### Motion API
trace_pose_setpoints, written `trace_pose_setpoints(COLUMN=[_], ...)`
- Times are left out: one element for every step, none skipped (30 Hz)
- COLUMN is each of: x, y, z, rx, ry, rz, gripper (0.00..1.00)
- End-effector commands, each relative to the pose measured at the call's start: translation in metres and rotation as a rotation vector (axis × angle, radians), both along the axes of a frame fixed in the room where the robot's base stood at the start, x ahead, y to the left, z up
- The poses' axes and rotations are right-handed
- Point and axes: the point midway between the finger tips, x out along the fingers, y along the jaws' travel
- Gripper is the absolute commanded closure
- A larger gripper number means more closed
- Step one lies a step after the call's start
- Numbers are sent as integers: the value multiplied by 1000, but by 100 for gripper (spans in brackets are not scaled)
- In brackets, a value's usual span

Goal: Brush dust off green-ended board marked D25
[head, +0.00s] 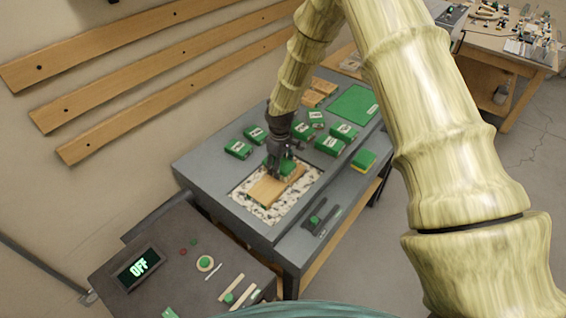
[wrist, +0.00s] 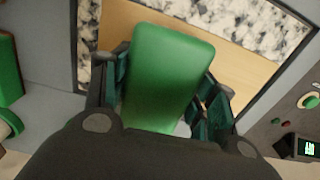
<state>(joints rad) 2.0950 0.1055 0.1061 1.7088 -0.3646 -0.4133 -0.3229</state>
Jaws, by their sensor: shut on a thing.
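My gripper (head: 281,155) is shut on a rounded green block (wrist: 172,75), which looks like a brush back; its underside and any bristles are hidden. In the wrist view the block stands between the two dark fingers (wrist: 165,88), above a pale wooden board (wrist: 115,22). In the head view the board (head: 263,192) lies on the speckled tray (head: 268,216), and my gripper is over its far end. I cannot tell whether the block touches the board. No D25 mark or separate green board end is readable.
Several green labelled boxes (head: 238,149) stand behind the tray, with a green mat (head: 353,105) at the back right. A green and yellow block (head: 363,159) sits on the right edge. A dark side table with an OFF display (head: 139,268) stands in front.

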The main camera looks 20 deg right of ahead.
Motion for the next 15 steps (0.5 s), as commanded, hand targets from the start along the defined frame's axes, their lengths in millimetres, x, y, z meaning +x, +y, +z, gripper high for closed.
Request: trace_pose_setpoints(x=[-3,-4,-5,-6,-7,-8,-9,-9,-10,-10,-10,-11,-11,-12,-13], y=[3,5,7,9,10,12,13,14,15,15,15,16,17,18,20], z=[0,0,0,1,1,1,1,1,1,1,1,1,1,1,1], rx=[0,0,0,0,0,0,0,0,-1,0,0,0,0,0,0], ry=[2,1,1,1,0,0,0,0,-1,0,0,0,0,0,0], rz=[1,1,0,0,0,0,0,0,0,0,0,0,1,1,1], gripper=[68,68,68,68,68,68,68,68,68,68,68,68,68,68,68])
